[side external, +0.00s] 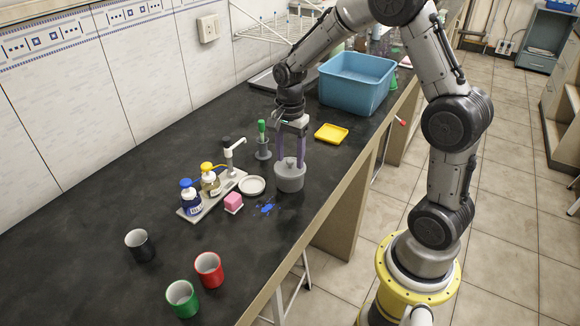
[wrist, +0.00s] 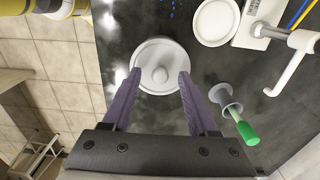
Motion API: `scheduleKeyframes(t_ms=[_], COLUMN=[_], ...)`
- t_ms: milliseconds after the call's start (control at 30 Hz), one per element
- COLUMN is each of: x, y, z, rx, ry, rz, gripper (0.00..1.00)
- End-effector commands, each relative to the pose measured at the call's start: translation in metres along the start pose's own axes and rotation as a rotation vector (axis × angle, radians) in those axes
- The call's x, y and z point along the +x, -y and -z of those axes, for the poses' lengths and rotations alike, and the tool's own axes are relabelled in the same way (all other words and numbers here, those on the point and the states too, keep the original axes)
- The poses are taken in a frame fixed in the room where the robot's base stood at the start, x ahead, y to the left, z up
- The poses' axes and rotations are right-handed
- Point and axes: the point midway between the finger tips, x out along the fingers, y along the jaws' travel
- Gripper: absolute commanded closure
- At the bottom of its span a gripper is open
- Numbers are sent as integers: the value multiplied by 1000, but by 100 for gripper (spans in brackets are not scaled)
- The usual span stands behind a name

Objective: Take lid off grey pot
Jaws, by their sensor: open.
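The grey pot (side external: 290,181) stands on the dark bench near its front edge. Its grey lid (wrist: 144,57) sits on top, with a round knob (wrist: 160,74) in the middle. My gripper (side external: 290,160) points down over the pot with its purple fingers apart, one on each side of the lid. In the wrist view my gripper (wrist: 152,82) is open, and the knob lies between the fingertips with gaps on both sides. I cannot tell whether the fingertips touch the lid.
A white dish (side external: 252,186) lies left of the pot. A green-handled brush in a grey holder (side external: 263,150) stands behind. A tray (side external: 213,195) with bottles, a pink sponge (side external: 233,201), a yellow dish (side external: 331,133) and a blue tub (side external: 356,82) are around. Blue spots (side external: 267,208) lie in front.

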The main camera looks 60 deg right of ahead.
Motion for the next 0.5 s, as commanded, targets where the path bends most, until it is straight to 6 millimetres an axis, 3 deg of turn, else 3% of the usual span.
scheduleKeyframes(t_ms=[267, 500], x=[3, 2], y=[0, 0], z=[0, 0], rx=[0, 0], ry=[0, 0], rz=[1, 1], gripper=[42, 86])
